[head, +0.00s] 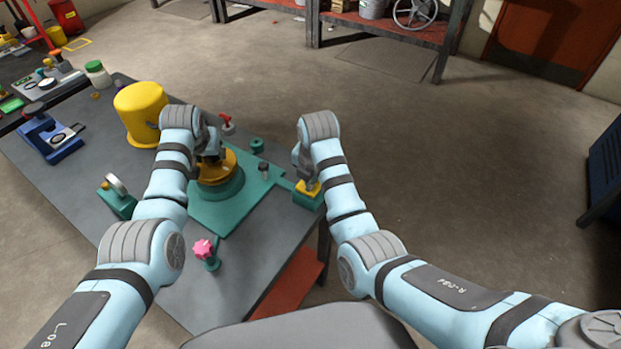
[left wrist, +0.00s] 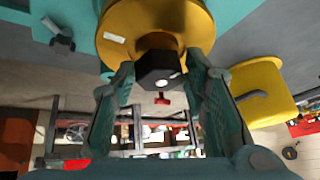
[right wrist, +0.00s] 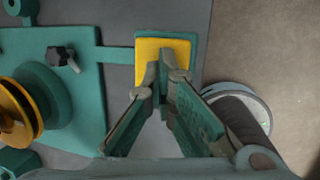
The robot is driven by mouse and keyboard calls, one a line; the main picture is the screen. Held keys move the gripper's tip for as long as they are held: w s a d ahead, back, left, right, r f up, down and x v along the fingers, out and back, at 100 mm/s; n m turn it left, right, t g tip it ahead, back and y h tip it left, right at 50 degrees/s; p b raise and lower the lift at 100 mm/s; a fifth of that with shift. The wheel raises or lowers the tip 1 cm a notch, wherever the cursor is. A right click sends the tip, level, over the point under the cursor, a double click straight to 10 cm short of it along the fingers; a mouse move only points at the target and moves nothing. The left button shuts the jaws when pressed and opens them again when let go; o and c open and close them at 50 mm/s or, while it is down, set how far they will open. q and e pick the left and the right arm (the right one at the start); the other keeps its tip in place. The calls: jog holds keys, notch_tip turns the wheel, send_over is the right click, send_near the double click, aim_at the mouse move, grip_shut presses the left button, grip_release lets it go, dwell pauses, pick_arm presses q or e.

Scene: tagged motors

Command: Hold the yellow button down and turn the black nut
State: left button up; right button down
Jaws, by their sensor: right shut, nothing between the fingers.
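The black nut (left wrist: 160,70) sits on the yellow round part (head: 218,168) on a green base plate. My left gripper (left wrist: 161,72) has one finger on each side of the nut, with both fingers seemingly against it. In the head view my left wrist hides the nut. The yellow button (right wrist: 163,53) is a square pad on a small green block at the plate's right side. My right gripper (right wrist: 163,80) is shut and empty, its fingertips over the button's near part. They look to be at its surface; whether it is pressed down cannot be told.
A yellow bucket-like container (head: 141,112) stands left of my left wrist. A red-handled part (head: 226,122), a pink knob (head: 203,249) and a green clamp-like part (head: 117,196) stand around the plate. The table's right edge is close to the button block, with open floor beyond.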

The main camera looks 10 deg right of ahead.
pick_arm(q)
jog(key=shift+a+m+h, duration=0.25)
jog(key=shift+m+h, duration=0.25)
jog(key=shift+m, duration=0.6)
jog(key=shift+c, duration=0.2)
jog(key=shift+w+m+g+h, duration=0.1)
jog(key=shift+m+g+h, duration=0.2)
jog(key=shift+m+h, duration=0.65)
jog(key=o, duration=1.1)
jog(key=shift+m+y, duration=0.25)
jog(key=shift+d, duration=0.1)
jog(key=shift+d+n+y, duration=0.1)
jog(key=shift+n+y, duration=0.4)
jog(key=shift+n, duration=0.3)
jog(key=n+y, duration=0.1)
jog(key=n, duration=0.2)
jog(key=shift+d+y, duration=0.1)
jog(key=shift+y, duration=0.2)
